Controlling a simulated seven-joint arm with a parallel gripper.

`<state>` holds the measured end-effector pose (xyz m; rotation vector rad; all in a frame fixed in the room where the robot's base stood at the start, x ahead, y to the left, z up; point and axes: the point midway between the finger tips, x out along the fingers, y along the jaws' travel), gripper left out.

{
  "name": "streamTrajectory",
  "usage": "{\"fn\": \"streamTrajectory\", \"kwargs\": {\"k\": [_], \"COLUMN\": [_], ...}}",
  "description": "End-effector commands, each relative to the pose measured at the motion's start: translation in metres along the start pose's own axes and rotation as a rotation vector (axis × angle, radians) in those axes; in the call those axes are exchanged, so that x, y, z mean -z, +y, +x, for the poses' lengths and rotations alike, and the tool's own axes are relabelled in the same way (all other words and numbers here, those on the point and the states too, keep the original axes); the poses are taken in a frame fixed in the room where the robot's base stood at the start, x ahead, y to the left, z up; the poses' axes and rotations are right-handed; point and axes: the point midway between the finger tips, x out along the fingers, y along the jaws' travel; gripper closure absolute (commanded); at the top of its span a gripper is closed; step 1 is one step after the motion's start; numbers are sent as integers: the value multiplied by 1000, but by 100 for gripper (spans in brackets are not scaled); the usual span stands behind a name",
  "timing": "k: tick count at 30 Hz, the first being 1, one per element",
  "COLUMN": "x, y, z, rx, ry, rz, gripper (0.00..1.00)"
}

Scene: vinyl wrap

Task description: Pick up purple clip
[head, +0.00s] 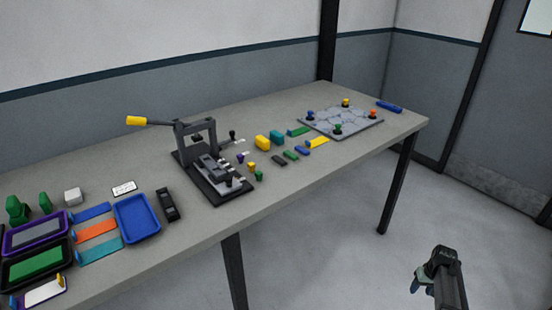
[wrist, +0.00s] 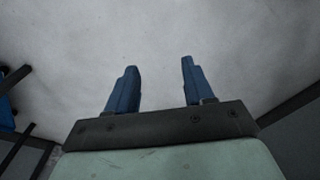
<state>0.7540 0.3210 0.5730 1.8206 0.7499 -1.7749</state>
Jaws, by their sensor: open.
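A small purple-tinted piece (head: 240,156), which looks like the purple clip, is on the grey table beside the black lever press. It is too small to make out its shape surely. Small yellow (head: 252,167) and green (head: 259,175) pieces are close to it. My gripper (head: 421,288) is low at the right, over the floor and well away from the table top. In the wrist view my gripper (wrist: 159,66) has its two blue fingers apart, with nothing between them but pale floor behind.
The table (head: 310,185) has a lever press (head: 205,165) with a yellow handle at its middle. A grey hexagon-pattern plate (head: 342,120) with coloured knobs is at the right end. Trays, including a blue tray (head: 137,220), and coloured strips fill the left. The table's front strip is mostly clear.

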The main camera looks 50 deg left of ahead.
Motion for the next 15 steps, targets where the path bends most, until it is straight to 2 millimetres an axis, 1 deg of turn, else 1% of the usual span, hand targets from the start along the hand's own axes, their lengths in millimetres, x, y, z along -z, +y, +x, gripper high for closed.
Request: {"fn": "streamTrajectory", "kwargs": {"k": [1,2,3,5,6,8,9,11,12,14,15], "x": [35,50,71,101,121,150,169,197,215,241,257], "y": [-6,-11,-18,-29,-37,-50,-60,-76,-86,-104,-116], "z": [-16,-27,-40,-62,-78,-101,-118,-144,-161,-189,-208], "rx": [-7,-10,-15,-22,-26,-33,-37,-44,-48,-54,-58], "ry": [27,42,61,90,110,139,158,188,207,237,257], "rz": [-35,-53,-80,-118,-144,-184,-209,-249,-273,-313,-338], "gripper": [48,48,48,48,48,48,48,48,48,48,48]}}
